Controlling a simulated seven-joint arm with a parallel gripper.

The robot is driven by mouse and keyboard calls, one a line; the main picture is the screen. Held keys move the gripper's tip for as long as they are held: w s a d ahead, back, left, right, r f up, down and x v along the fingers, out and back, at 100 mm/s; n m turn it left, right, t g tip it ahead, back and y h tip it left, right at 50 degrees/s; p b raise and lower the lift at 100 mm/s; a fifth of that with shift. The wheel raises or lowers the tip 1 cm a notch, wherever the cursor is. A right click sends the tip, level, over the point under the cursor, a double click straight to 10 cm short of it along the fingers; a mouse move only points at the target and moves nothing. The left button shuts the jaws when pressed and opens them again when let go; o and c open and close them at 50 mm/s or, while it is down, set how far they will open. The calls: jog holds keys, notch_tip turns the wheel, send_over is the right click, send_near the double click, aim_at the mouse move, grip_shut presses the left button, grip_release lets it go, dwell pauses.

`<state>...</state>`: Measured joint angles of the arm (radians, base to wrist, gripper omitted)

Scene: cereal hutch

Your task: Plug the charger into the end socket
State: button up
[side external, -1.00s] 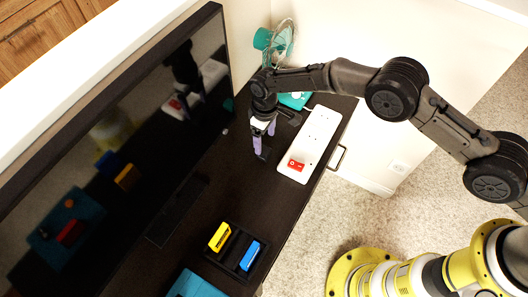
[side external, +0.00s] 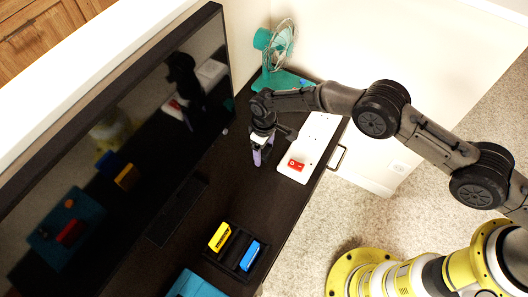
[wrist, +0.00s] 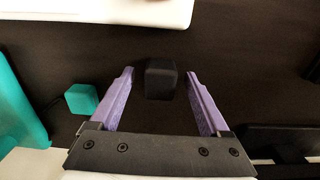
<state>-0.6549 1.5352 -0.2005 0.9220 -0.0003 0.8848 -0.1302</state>
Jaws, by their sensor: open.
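The charger (wrist: 161,79) is a small black block on the dark desk. In the wrist view it sits between the two purple fingers of my gripper (wrist: 160,90), with a gap on each side. My gripper is open and holds nothing. In the side view my gripper (side external: 259,157) points down over the desk, left of the power strip, and hides the charger. The white power strip (side external: 317,143) lies along the desk's right edge with a red switch (side external: 296,165) at its near end. Part of the strip shows at the top of the wrist view (wrist: 100,10). My arm covers some of its sockets.
A teal fan (side external: 272,62) stands at the back corner. A teal cube (wrist: 81,99) lies left of my gripper in the wrist view. A monitor (side external: 110,150) stands along the left. A black holder (side external: 234,250) with yellow and blue blocks sits at the near end.

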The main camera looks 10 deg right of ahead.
grip_shut()
dwell(0.5)
jog(key=shift+r, duration=0.1)
jog(key=shift+r, duration=0.4)
notch_tip(320, 180, up, 2)
jog(key=shift+r, duration=0.25)
jog(key=s+d+r, duration=0.8)
jog(key=s+r, duration=0.1)
jog(key=s, duration=0.2)
jog(key=shift+d+r, duration=0.25)
jog(key=shift+r, duration=0.05)
